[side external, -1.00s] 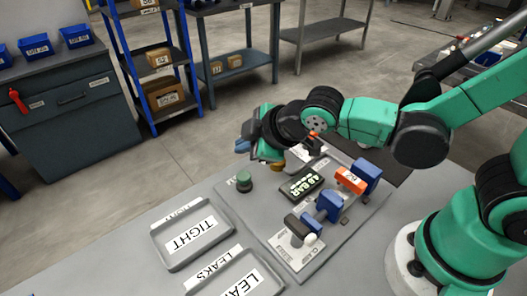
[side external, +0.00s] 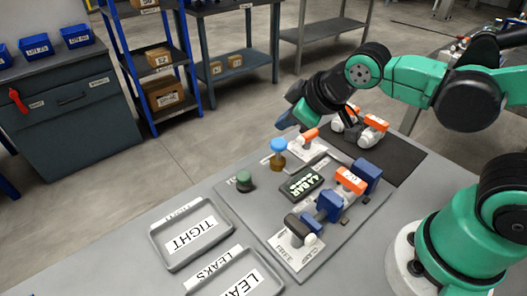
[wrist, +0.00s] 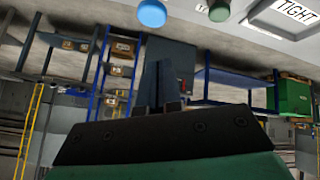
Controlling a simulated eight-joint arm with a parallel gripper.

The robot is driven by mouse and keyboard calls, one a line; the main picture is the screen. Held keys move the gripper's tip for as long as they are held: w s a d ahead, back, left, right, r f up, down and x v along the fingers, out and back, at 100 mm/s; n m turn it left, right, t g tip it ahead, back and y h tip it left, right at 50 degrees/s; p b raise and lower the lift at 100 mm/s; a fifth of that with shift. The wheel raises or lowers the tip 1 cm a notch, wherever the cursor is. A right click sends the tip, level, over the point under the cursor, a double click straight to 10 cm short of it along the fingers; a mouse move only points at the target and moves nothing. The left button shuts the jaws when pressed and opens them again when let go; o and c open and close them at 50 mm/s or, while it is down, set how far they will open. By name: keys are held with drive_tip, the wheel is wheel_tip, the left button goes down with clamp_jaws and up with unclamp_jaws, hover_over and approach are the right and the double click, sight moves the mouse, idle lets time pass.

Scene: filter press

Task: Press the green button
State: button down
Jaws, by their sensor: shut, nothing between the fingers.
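The green button (side external: 244,181) is a dark green round cap on a dark base, on the left part of the grey panel (side external: 232,198). The wrist view also shows its green top (wrist: 219,11) at the upper edge. My gripper (side external: 286,121) is above and behind the panel, up and to the right of the button and clear of it.
A blue-topped brass knob (side external: 278,147) stands between the button and my gripper. An orange-handled valve (side external: 304,137), a BAR display (side external: 301,182) and a blue clamp (side external: 329,205) are on the panel. The TIGHT tray (side external: 191,234) lies in front. Orange-and-white parts (side external: 373,130) lie on a dark mat (side external: 400,160).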

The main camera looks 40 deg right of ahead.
drive_tip(key=s+d+m, duration=0.2)
drive_tip(key=d+m, duration=0.1)
drive_tip(key=s+d+r+m+g, duration=0.1)
drive_tip(key=m, duration=0.1)
drive_tip(key=shift+s+d+h, duration=0.25)
drive_tip(key=shift+h, duration=0.05)
wheel_tip(320, 180, up, 5)
drive_tip(key=g, duration=0.8)
hover_over(244, 175)
drive_tip(key=w+d, duration=0.1)
drive_tip(key=shift+w+d+f+y, duration=0.1)
drive_tip(key=shift+w+y, duration=0.1)
drive_tip(key=shift+y, duration=0.2)
drive_tip(key=shift+f, duration=0.1)
drive_tip(key=f, duration=0.9)
drive_tip(key=s+a+f, duration=0.1)
drive_tip(key=f, duration=0.3)
drive_tip(key=shift+f, duration=0.4)
